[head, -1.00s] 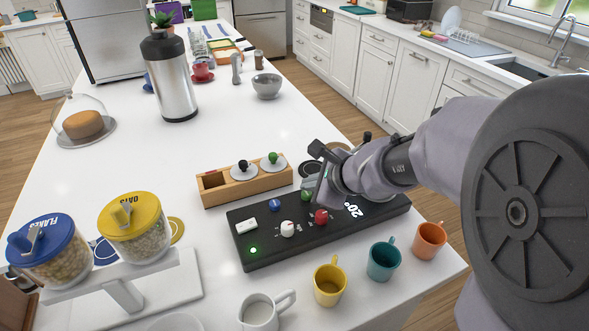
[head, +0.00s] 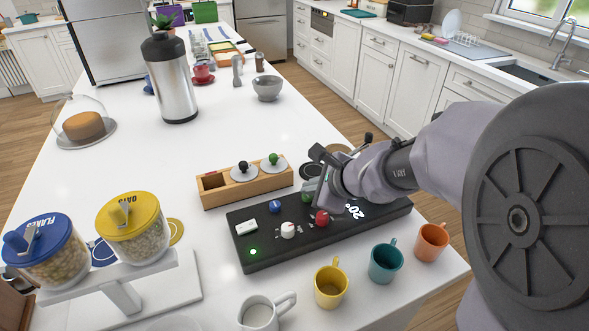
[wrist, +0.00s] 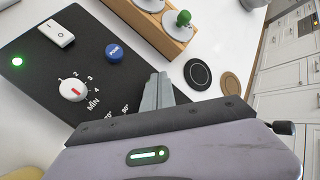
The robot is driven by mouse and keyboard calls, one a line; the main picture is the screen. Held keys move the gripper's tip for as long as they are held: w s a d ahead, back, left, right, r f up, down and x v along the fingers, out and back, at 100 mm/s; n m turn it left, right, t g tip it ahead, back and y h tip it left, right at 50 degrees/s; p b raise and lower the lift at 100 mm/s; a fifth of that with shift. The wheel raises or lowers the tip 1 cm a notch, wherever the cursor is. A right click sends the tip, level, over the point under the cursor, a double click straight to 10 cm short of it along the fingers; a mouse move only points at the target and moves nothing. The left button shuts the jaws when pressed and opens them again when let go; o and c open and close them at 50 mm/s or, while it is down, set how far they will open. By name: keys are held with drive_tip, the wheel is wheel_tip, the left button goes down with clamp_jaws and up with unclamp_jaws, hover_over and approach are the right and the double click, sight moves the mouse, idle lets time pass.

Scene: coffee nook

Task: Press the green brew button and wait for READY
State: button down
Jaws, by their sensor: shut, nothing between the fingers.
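A black control panel (head: 262,258) lies on the white counter. It has a blue button (head: 275,206), a white dial (head: 288,230), a red knob (head: 321,217), a white rocker switch (head: 246,228) and a lit green light (head: 253,252). A white "20°" shows at its right. I see no clear green brew button; my arm covers part of the panel. My gripper (head: 310,186) is shut and empty over the panel's far edge. In the wrist view its fingers (wrist: 158,80) lie right of the blue button (wrist: 114,52); the red knob is hidden there.
A wooden box (head: 217,195) with a black-knobbed and a green-knobbed piece (head: 273,159) stands behind the panel. Yellow (head: 330,288), teal (head: 385,262) and orange (head: 431,242) mugs stand in front. Cereal jars stand left. The counter's middle is clear.

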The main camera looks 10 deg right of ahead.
sight(310, 198)
drive_tip(key=shift+f+b, duration=0.45)
idle(0.3)
idle(0.3)
drive_tip(key=shift+r+p, duration=1.15)
drive_tip(key=shift+r, duration=0.05)
wheel_tip(310, 198, up, 5)
drive_tip(key=p, duration=0.4)
drive_tip(key=shift+r+p, duration=0.1)
drive_tip(key=shift+p, duration=0.25)
